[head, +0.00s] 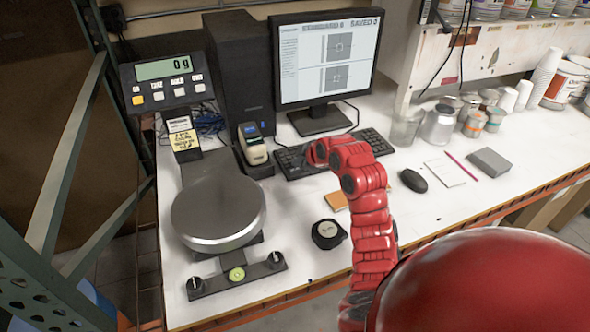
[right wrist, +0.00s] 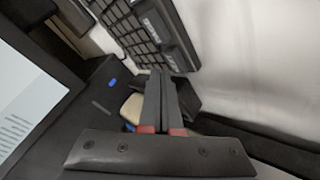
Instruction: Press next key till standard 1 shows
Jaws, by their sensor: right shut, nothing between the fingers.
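The monitor (head: 326,62) stands upright at the back of the bench. Its header seems to read "STANDARD" with a digit too blurred to be sure of, and "SAVED 0". The black keyboard (head: 372,142) lies in front of it, partly hidden by my red right arm. My right gripper (head: 312,154) is over the keyboard's left part in the head view; its fingertips are hard to make out there. In the right wrist view the fingers (right wrist: 160,76) are shut and empty, pointing towards the keyboard (right wrist: 140,30). Whether they touch a key cannot be told. My left gripper is out of view.
A handheld device (head: 253,147) stands in a black cradle left of the keyboard. A scale (head: 218,212) is at the left. A mouse (head: 413,181), a white pad (head: 445,171) and a grey box (head: 489,162) lie right. Cans and cups crowd the back right.

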